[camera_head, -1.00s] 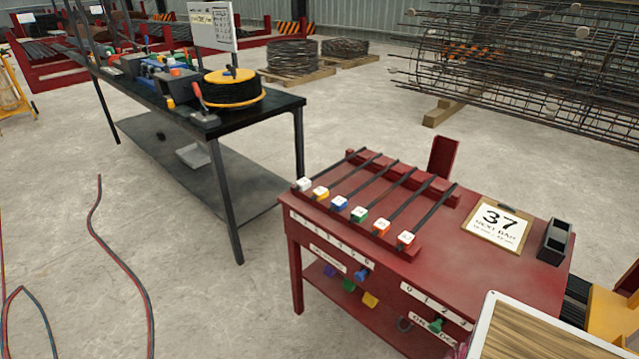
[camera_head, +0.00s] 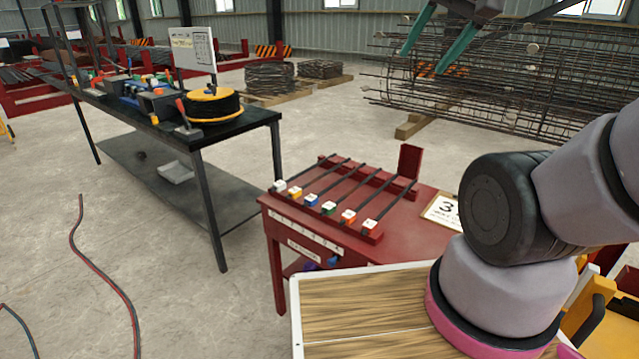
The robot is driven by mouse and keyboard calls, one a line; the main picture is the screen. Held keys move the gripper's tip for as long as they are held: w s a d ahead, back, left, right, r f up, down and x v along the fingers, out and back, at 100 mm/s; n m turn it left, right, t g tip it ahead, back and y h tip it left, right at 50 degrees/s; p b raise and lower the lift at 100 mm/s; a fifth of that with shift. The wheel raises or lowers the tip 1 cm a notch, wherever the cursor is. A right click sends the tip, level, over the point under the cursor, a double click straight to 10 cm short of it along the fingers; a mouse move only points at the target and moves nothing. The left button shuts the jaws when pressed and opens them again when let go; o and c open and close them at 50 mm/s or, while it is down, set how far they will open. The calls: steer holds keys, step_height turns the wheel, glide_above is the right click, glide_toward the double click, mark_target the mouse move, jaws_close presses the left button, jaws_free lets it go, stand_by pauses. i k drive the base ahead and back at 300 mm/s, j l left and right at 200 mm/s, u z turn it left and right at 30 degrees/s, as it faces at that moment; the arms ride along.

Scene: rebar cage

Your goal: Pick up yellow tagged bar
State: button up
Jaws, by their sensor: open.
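The yellow tagged bar (camera_head: 295,193) lies on the red table, second from the left in a row of several dark bars. Its yellow end block with a white top faces me, and its dark rod runs back to a rear red rail. A white tagged bar (camera_head: 280,187) is to its left and a blue tagged bar (camera_head: 311,199) to its right. My gripper (camera_head: 423,61) is at the top right, high and well away from the bars. Its two teal fingers are apart, with nothing seen between them.
The red table (camera_head: 285,225) has a number card (camera_head: 442,211) partly hidden by my arm. A wood-topped surface (camera_head: 365,305) with a white rim covers the near foreground. A dark workbench (camera_head: 165,130) stands left, a rebar cage (camera_head: 480,90) behind. Bare floor lies between.

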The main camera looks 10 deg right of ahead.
mark_target(294, 193)
steer(key=l+u, duration=0.2)
steer(key=k+z, duration=0.2)
steer(key=k, duration=0.45)
steer(key=j+z, duration=0.1)
steer(key=z, duration=0.8)
steer(key=k+j+z, duration=0.1)
steer(key=z, duration=0.85)
steer(key=k+j+z, duration=0.15)
steer(key=k, duration=0.4)
steer(key=u, duration=1.9)
steer(key=i+j, duration=0.15)
steer(key=i, duration=0.35)
steer(key=i+j, duration=0.1)
steer(key=i, duration=0.45)
steer(key=i+j+u, duration=0.1)
steer(key=i, duration=0.4)
